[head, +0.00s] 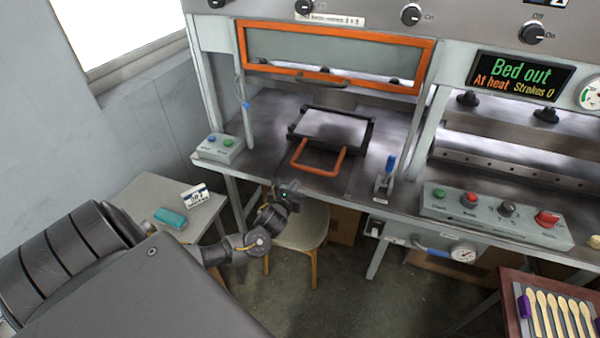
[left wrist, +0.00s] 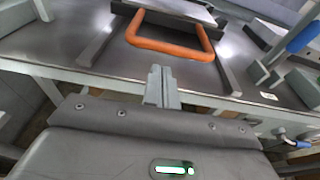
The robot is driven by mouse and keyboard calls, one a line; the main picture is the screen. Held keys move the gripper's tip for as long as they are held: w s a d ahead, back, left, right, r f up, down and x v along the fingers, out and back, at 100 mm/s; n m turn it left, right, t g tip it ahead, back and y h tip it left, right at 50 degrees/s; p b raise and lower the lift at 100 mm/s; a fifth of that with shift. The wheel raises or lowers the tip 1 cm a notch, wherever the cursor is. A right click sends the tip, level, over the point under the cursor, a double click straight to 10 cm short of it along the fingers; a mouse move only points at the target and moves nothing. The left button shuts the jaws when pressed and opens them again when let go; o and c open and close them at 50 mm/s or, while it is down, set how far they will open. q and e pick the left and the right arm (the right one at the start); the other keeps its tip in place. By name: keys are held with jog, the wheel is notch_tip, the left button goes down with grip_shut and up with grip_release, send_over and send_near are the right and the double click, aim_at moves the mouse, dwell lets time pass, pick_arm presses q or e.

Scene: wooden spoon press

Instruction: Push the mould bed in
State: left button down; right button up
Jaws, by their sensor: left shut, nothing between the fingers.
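The mould bed (head: 333,126) is a flat grey plate in a dark frame, lying on the press table in front of the orange-framed guard. Its orange U-shaped handle (head: 319,168) points toward me at the table's front edge. The display (head: 516,76) reads "Bed out". My left gripper (head: 286,190) is shut and empty, just in front of and below the handle, apart from it. In the left wrist view the shut fingers (left wrist: 161,80) point at the handle (left wrist: 170,48), with the bed's plate (left wrist: 172,12) beyond. My right gripper is not in view.
The guard (head: 335,55) hangs above the table behind the bed. A two-button box (head: 219,147) stands left and a blue-handled lever (head: 387,175) right of the bed. A stool (head: 300,228) is below. A tray of wooden spoons (head: 553,310) sits at lower right.

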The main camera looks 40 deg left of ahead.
pick_arm(q)
jog(key=p+x, duration=0.1)
jog(key=x, duration=0.6)
jog(key=shift+w, duration=0.35)
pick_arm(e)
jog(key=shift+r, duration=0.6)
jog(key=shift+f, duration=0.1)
